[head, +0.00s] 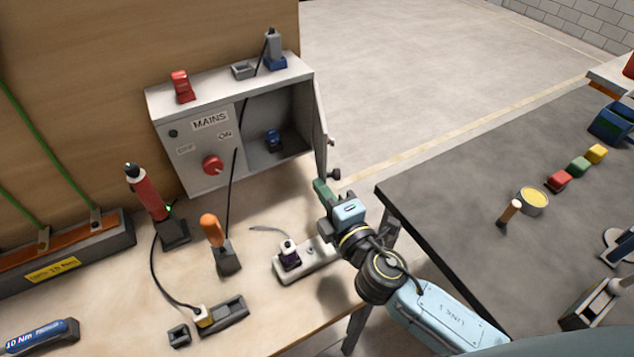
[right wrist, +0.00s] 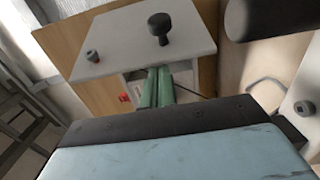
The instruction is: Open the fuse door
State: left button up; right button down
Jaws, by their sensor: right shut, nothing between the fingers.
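The grey mains box (head: 190,145) stands on the wooden bench against the wooden panel. Its fuse door (head: 321,125) is hinged on the right side and stands swung open, seen nearly edge-on, so the compartment behind it (head: 285,110) shows with a blue part (head: 273,140) inside. A dark knob (head: 334,174) sticks out of the door's lower outer face. In the right wrist view the door (right wrist: 110,45) and knob (right wrist: 159,28) are ahead of the fingers. My right gripper (head: 321,187), with green fingers (right wrist: 157,88), is shut and empty, just below and in front of the door. My left gripper is out of view.
A power strip (head: 305,262) lies below my right gripper. An orange-handled tool (head: 211,230) and a red screwdriver (head: 145,192) stand in holders to the left. A dark table (head: 450,210) is at the right, beyond a gap.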

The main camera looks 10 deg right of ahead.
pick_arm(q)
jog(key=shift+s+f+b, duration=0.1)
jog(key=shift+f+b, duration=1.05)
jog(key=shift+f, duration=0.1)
pick_arm(e)
jog(key=d+n+g+y, duration=0.2)
jog(key=d+n+y, duration=0.2)
jog(key=d, duration=0.5)
jog(key=shift+w+d+g+y, duration=0.25)
jog(key=shift+w+y, duration=0.2)
jog(key=shift+y, duration=0.55)
